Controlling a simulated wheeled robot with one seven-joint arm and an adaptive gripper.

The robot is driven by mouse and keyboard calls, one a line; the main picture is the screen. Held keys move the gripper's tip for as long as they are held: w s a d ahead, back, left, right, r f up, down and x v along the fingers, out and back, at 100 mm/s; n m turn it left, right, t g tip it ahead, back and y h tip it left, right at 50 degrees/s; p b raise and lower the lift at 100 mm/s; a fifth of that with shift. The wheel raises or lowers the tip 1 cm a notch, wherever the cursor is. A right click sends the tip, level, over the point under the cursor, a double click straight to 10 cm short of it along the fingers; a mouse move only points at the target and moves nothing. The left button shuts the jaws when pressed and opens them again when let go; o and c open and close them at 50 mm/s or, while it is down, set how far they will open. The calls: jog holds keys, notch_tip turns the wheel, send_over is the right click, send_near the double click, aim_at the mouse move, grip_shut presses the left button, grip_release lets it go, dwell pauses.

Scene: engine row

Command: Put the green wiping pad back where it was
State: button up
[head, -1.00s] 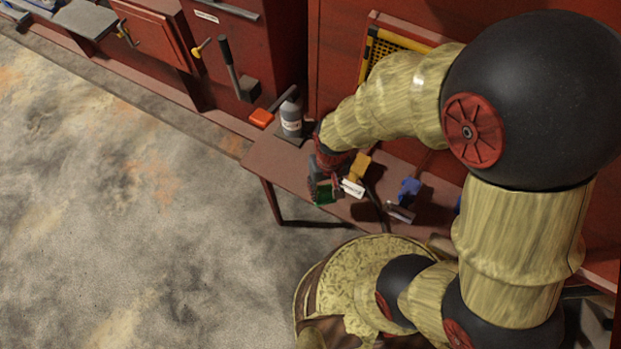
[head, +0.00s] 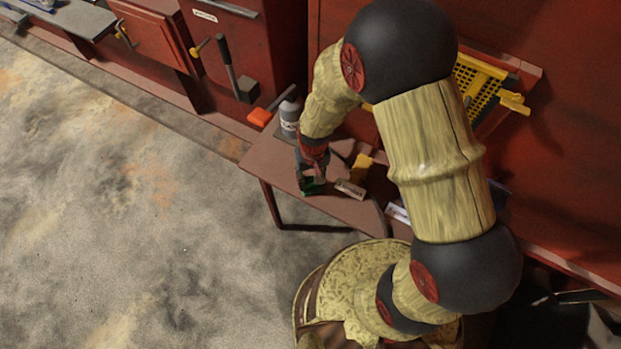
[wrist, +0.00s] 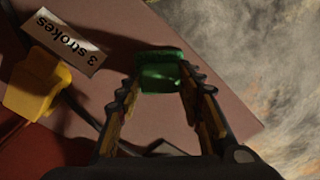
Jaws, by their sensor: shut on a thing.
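The green wiping pad (wrist: 160,72) sits between the fingertips of my gripper (wrist: 158,88) in the wrist view, near the edge of the brownish-red bench. In the head view the pad (head: 310,188) shows as a small dark green patch under my gripper (head: 312,176), over the bench's front left part. My gripper is shut on the pad. I cannot tell whether the pad touches the bench top.
The bench (head: 262,162) holds a white "3 strokes" label (wrist: 66,42), a yellow block (wrist: 38,84) and a grey bottle (head: 289,118). An orange-ended lever (head: 260,117) is behind left. A yellow mesh panel (head: 478,85) is at right. Floor lies open at left.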

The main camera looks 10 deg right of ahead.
jog(key=o, duration=1.3)
jog(key=shift+f, duration=0.15)
notch_tip(320, 180, up, 13)
jog(key=p, duration=0.2)
notch_tip(320, 180, up, 17)
jog(key=t, duration=0.3)
send_over(312, 178)
jog(key=s+d, duration=0.3)
jog(key=d, duration=0.3)
jog(key=s+d+r+t, duration=0.1)
jog(key=s+r, duration=0.2)
jog(key=s+d+r, duration=0.2)
jog(key=s+r, duration=0.1)
jog(key=r, duration=0.1)
jog(key=s+d+r+m+t, duration=0.1)
jog(key=s+d+r, duration=0.1)
jog(key=s+r, duration=0.2)
jog(key=shift+d+r+t, duration=0.15)
jog(key=shift+d+t, duration=0.1)
jog(key=shift+t, duration=0.05)
jog(key=shift+w, duration=0.1)
